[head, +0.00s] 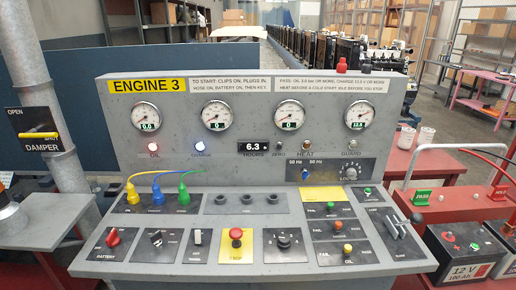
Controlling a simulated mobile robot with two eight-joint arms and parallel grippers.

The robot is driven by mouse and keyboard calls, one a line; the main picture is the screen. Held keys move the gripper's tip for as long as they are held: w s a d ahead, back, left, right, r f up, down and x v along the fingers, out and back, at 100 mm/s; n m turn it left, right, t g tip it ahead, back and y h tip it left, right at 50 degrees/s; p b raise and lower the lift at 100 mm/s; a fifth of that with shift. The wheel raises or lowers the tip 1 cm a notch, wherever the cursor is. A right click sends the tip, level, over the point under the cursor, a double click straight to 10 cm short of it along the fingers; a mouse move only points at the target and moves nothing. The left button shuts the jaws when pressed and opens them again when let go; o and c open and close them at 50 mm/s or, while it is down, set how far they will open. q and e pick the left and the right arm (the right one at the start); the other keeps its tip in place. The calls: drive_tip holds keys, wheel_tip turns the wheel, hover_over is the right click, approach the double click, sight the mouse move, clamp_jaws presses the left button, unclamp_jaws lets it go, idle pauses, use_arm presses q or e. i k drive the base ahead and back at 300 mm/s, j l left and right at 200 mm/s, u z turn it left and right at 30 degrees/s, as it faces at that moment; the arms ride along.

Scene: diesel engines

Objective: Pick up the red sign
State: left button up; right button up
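A small green sign reading PASS (422,197) stands at the right, beside the console. Neither of my grippers shows in this view.
A grey console marked ENGINE 3 (143,86) fills the middle, with gauges, switches and a red stop button (236,234). A battery (465,250) sits at the right on a red surface. A damper panel (36,135) is at the left by a pipe (40,80).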

sight(498, 195)
drive_tip(key=z, duration=1.8)
drive_tip(key=i+l+z, duration=0.7)
drive_tip(key=i, duration=0.35)
drive_tip(key=i+z, duration=0.45)
drive_tip(key=i, duration=1.1)
drive_tip(key=i+l+u, duration=0.1)
drive_tip(key=i, duration=1.55)
drive_tip(key=i+u, duration=0.8)
drive_tip(key=i+l+u, duration=0.15)
drive_tip(key=i+u, duration=0.25)
drive_tip(key=i+j+u, duration=0.1)
drive_tip(key=u, duration=0.3)
drive_tip(key=i+u, duration=0.55)
drive_tip(key=u, duration=0.2)
drive_tip(key=i+u, duration=0.2)
drive_tip(key=u, duration=0.15)
